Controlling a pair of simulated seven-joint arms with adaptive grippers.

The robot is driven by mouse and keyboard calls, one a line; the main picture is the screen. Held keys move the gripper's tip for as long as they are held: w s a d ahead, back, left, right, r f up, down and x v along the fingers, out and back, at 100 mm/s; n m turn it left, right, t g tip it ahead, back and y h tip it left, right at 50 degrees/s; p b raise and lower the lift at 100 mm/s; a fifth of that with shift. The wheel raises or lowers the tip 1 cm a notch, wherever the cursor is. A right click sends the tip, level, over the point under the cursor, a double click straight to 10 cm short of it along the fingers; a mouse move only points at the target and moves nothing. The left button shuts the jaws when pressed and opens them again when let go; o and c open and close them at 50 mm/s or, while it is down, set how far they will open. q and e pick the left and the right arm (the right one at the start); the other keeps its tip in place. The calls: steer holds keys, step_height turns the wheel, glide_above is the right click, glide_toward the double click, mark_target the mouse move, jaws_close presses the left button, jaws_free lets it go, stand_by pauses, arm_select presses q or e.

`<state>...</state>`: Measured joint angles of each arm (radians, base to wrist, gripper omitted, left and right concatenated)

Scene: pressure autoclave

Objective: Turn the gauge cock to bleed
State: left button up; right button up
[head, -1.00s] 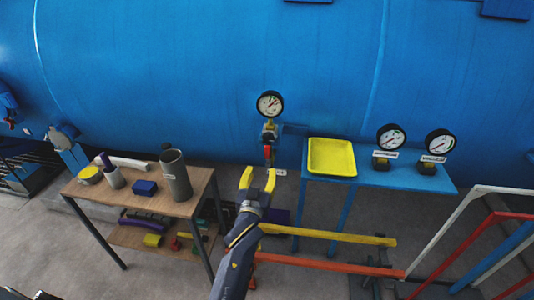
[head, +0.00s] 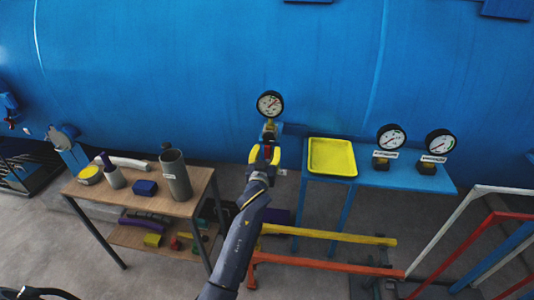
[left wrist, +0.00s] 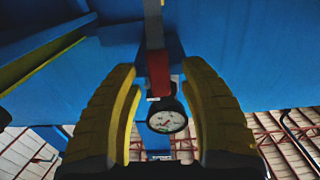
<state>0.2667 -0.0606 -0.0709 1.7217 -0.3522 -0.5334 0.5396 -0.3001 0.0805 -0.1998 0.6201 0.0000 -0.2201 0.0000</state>
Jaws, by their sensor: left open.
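The gauge cock's red handle (left wrist: 158,75) hangs below the white-faced pressure gauge (head: 270,104) on the blue vessel. In the head view my left gripper (head: 265,153) is at the cock, just below the gauge, with its yellow fingers spread. The left wrist view shows the red handle between the two open fingers, with a gap on each side. The gauge (left wrist: 167,121) also shows there, beyond the handle. The cock's body is partly hidden by my gripper in the head view.
A blue shelf (head: 424,183) right of the cock carries a yellow tray (head: 332,157) and two more gauges. A wooden bench (head: 150,204) with a grey cylinder (head: 175,177) and other items stands left. Yellow and orange rails (head: 330,235) run low at the right.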

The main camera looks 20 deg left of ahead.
arm_select(q)
jaws_close()
stand_by(0.4)
steer(key=shift+a, duration=0.15)
